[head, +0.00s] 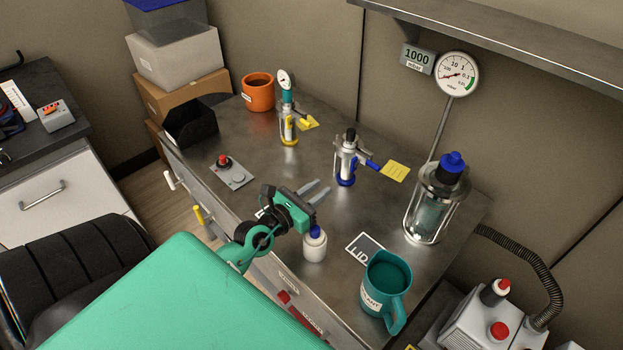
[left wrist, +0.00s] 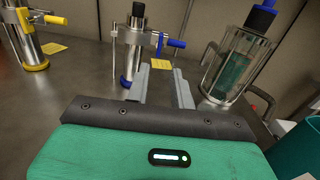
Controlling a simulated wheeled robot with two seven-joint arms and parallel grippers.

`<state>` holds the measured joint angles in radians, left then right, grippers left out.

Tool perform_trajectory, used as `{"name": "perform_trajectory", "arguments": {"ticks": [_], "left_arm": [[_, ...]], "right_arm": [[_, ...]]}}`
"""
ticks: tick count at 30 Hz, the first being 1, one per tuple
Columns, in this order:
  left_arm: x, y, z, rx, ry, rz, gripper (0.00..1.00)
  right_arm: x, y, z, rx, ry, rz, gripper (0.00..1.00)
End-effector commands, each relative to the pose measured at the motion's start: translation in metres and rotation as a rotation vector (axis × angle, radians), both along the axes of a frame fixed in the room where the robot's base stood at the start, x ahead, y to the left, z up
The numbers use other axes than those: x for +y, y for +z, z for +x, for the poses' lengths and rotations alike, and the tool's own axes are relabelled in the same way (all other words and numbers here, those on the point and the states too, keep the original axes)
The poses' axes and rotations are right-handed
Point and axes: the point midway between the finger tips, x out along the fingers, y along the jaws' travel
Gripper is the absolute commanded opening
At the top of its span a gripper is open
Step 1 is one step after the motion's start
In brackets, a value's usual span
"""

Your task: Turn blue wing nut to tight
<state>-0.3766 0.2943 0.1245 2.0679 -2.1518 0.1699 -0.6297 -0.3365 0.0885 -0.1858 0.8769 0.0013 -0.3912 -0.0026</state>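The blue wing nut (head: 372,165) sticks out at the right side of a small metal clamp cylinder (head: 347,160) with a blue base ring. In the left wrist view the blue wing nut (left wrist: 176,43) is beyond the fingers, at the upper middle, on the same cylinder (left wrist: 131,50). Whether it is tight cannot be told. My left gripper (head: 318,190) is in front of the cylinder, apart from it, over the bench. Its two fingers also show in the left wrist view (left wrist: 161,86); they are spread with nothing between them. My right gripper is not in view.
A similar yellow-based cylinder (head: 288,125) stands behind left. A glass vessel (head: 428,205) with a blue-topped lid stands right. A white bottle (head: 314,245) is just below my left gripper, and a teal jug (head: 386,285) is at the front right. A yellow tag (head: 395,172) lies beside the wing nut.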

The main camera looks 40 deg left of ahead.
Motion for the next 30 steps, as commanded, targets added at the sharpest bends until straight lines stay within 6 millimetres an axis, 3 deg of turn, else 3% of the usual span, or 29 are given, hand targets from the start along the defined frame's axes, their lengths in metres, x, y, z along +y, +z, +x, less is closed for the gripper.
{"name": "perform_trajectory", "arguments": {"ticks": [7, 30], "left_arm": [[0.002, 0.0, -0.017, 0.0, 0.0, 0.0, 0.24], [0.002, 0.0, -0.018, 0.0, 0.0, 0.0, 0.24]], "right_arm": [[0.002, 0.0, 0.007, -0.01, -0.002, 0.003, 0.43], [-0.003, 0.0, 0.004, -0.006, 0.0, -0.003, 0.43]]}}
